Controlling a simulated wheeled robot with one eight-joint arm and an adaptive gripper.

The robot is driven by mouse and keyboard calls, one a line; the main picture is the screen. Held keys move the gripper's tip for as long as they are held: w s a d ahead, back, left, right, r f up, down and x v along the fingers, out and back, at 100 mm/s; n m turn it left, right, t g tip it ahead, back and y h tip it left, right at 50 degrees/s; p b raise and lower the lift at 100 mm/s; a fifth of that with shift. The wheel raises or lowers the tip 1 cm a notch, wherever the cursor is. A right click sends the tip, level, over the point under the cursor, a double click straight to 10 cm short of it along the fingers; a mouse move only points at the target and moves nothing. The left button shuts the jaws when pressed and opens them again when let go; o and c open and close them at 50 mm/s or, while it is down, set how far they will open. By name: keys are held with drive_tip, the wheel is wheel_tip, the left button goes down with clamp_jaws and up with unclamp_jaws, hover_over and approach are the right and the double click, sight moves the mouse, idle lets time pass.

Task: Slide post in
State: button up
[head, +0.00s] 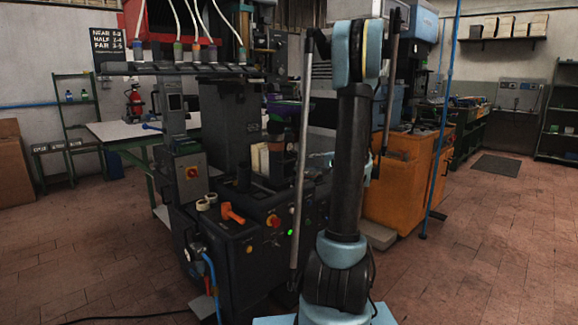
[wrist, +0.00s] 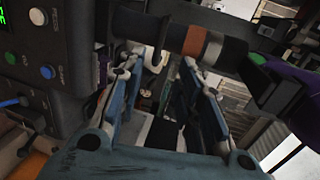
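A dark round post (wrist: 178,37) with an orange band and a pale band crosses the upper middle of the wrist view. In the head view, what looks like the same post (head: 276,146) stands upright on the black press (head: 225,232), below a purple part (head: 283,108). My gripper (wrist: 160,66) is open, its two blue-grey fingers spread apart. The fingertips are close to the post; I cannot tell whether they touch it. Nothing is visibly held between them. In the head view my arm largely hides the gripper.
An orange lever (head: 231,213), tape rolls and knobs sit on the press's front ledge. A control panel (wrist: 45,55) fills the wrist view's left side. An orange cabinet (head: 398,185) stands right of my arm. Open tiled floor lies at lower right.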

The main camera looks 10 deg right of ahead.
sight(289, 162)
drive_tip(key=x, duration=1.6)
drive_tip(key=shift+w+f, duration=0.1)
drive_tip(key=shift+w, duration=0.15)
